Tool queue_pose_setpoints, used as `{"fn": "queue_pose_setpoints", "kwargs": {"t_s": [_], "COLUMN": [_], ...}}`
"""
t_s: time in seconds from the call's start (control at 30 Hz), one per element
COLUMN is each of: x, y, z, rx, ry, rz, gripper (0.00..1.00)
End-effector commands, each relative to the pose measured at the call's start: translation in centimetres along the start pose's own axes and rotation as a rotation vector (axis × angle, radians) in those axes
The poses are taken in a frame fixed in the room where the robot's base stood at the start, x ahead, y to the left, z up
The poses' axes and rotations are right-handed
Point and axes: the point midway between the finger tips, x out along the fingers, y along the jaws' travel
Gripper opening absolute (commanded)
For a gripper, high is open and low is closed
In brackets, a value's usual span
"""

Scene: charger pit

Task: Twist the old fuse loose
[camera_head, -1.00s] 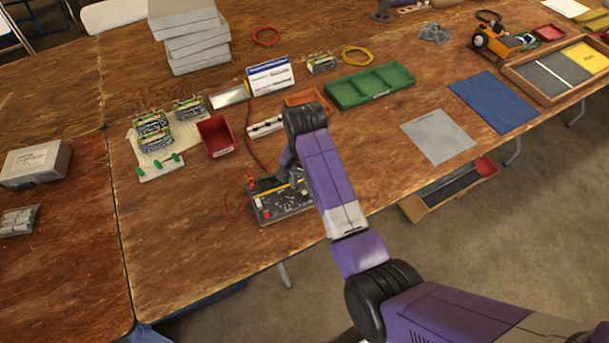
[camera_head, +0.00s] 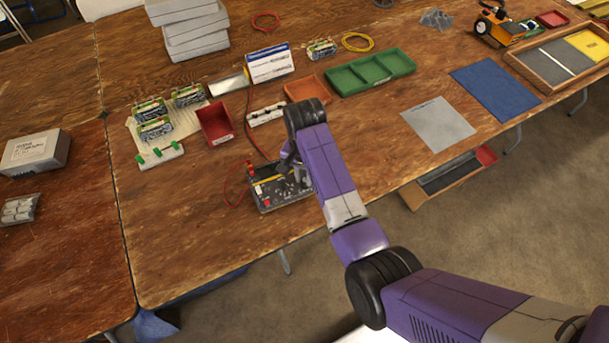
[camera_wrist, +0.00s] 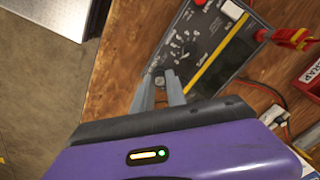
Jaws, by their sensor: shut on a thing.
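The charger (camera_head: 268,195) is a dark box with a yellow stripe, near the table's front edge. In the wrist view its panel (camera_wrist: 213,45) shows a dial, a small light display and a round fitting at the near corner. My gripper (camera_wrist: 160,92) reaches to that corner, its two grey fingers shut on the small round fuse holder (camera_wrist: 159,78). The fuse inside cannot be made out. In the head view my gripper (camera_head: 291,160) is over the charger's right part, and my arm hides some of it.
A red bin (camera_head: 215,123), an orange tray (camera_head: 306,88) and a green tray (camera_head: 370,72) stand behind. A red cable (camera_head: 235,190) loops left of the charger; red plugs (camera_wrist: 290,36) sit beside its panel. The front-left tabletop is clear.

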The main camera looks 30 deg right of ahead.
Motion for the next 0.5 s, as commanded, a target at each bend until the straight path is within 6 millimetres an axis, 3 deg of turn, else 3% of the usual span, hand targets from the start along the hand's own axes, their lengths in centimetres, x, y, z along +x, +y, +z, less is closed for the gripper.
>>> {"fn": "queue_pose_setpoints", "kwargs": {"t_s": [0.5], "x": [-0.02], "y": [0.02], "z": [-0.03], "rx": [-0.200], "ry": [0.001], "rz": [0.001], "gripper": [0.00]}}
